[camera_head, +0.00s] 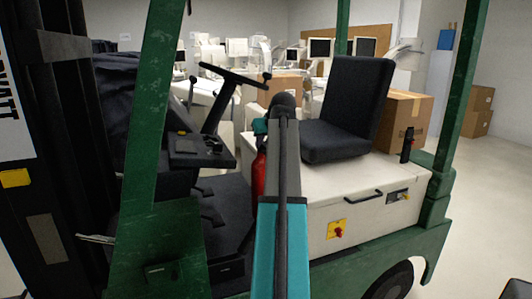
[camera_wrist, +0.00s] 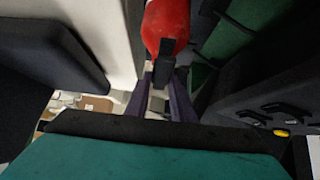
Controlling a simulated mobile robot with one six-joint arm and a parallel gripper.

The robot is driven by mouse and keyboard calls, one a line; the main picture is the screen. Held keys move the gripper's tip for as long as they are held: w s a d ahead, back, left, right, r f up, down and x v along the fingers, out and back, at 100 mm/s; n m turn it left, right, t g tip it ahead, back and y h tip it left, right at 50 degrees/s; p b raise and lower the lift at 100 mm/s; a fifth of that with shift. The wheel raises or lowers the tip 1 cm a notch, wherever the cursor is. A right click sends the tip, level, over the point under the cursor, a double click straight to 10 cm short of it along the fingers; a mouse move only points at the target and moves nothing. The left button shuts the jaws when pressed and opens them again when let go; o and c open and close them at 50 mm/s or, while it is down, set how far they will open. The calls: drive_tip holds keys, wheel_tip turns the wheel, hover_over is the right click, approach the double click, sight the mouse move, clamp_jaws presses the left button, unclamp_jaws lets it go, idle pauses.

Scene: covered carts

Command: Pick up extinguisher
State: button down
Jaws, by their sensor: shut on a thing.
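The red extinguisher (camera_head: 259,175) shows as a narrow strip just left of my arm in the head view, beside the white seat base of the green forklift. My arm hides the rest of it. In the wrist view the extinguisher (camera_wrist: 167,22) is at the top centre, with a black part (camera_wrist: 163,62) reaching down towards my fingers. My gripper (camera_wrist: 161,84) is shut on this black part of the extinguisher. I cannot tell whether the extinguisher touches the forklift floor.
The forklift's black seat (camera_head: 347,108) is right of my arm and its steering wheel (camera_head: 234,76) is to the left. Green posts (camera_head: 156,110) frame the cab. Cardboard boxes (camera_head: 405,115) and covered carts (camera_head: 212,55) stand behind.

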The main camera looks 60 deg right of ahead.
drive_tip(key=shift+r, duration=1)
drive_tip(key=shift+r, duration=0.1)
